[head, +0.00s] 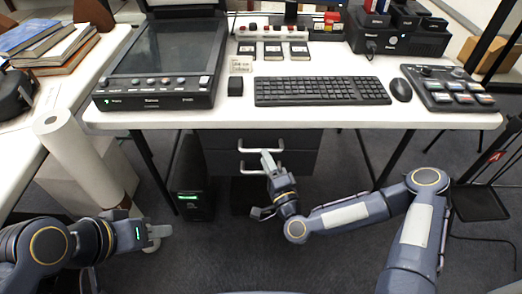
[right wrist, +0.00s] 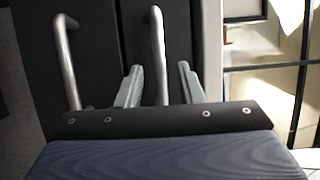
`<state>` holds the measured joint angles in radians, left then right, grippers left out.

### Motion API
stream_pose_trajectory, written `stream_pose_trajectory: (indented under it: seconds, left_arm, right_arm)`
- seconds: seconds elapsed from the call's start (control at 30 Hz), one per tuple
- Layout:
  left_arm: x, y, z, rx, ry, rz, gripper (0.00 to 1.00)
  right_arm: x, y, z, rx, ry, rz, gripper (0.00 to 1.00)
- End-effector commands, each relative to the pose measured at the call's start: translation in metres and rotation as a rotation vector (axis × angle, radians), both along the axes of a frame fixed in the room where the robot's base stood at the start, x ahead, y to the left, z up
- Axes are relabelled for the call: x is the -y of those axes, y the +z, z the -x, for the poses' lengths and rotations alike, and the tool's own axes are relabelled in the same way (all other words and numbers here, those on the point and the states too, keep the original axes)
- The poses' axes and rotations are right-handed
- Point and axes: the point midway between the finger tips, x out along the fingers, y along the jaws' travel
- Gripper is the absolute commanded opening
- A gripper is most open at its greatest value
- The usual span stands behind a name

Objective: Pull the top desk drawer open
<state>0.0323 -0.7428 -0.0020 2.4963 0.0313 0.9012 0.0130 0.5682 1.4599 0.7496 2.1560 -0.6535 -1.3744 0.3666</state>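The top desk drawer (head: 222,141) is a dark front under the white desk, and it looks shut. Its pale bar handle (head: 247,149) shows in the head view, partly hidden by my right gripper. My right gripper (head: 268,161) is at this handle. In the right wrist view the handle (right wrist: 158,45) stands between the two open fingers of the gripper (right wrist: 160,85), with a gap on both sides. The lower drawer's handle (right wrist: 66,60) is left of the fingers there. My left gripper (head: 158,236) is away at the lower left; its finger opening is unclear.
The desk (head: 330,118) carries a scanner (head: 165,60), a keyboard (head: 320,91) and a control panel (head: 450,88). A black computer tower (head: 190,175) stands on the floor left of the drawers. A white paper roll (head: 80,160) stands near my left arm. Floor before the drawers is clear.

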Motion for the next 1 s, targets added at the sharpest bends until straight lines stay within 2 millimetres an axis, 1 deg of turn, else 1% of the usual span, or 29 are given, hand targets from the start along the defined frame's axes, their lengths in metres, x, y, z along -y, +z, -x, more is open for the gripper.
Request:
stream_pose_trajectory:
  seconds: [0.03, 0.1, 0.23, 0.37, 0.6, 0.87, 1.0]
  left_arm:
    - [0.000, -0.001, 0.000, 0.000, 0.000, 0.000, 0.36]
    - [0.000, -0.001, 0.000, 0.000, 0.000, 0.000, 0.36]
    - [0.000, -0.002, 0.000, 0.000, 0.000, 0.000, 0.36]
    - [0.000, -0.002, 0.000, 0.000, 0.000, 0.000, 0.36]
    - [0.000, -0.002, 0.000, 0.000, 0.000, 0.000, 0.36]
    - [0.000, -0.002, 0.000, 0.000, 0.000, 0.000, 0.36]
    - [0.000, -0.002, 0.000, 0.000, 0.000, 0.000, 0.36]
  right_arm:
    - [-0.003, 0.001, -0.008, 0.003, -0.001, 0.001, 0.34]
    - [-0.008, 0.003, -0.017, 0.001, 0.001, 0.000, 0.34]
    - [-0.013, 0.005, -0.030, -0.001, 0.002, 0.001, 0.34]
    - [-0.015, 0.006, -0.036, -0.001, 0.001, 0.001, 0.34]
    - [-0.016, 0.007, -0.036, -0.002, 0.002, 0.001, 0.34]
    - [-0.016, 0.006, -0.036, -0.002, 0.002, 0.001, 0.00]
    - [-0.016, 0.006, -0.036, -0.003, 0.002, 0.001, 0.00]
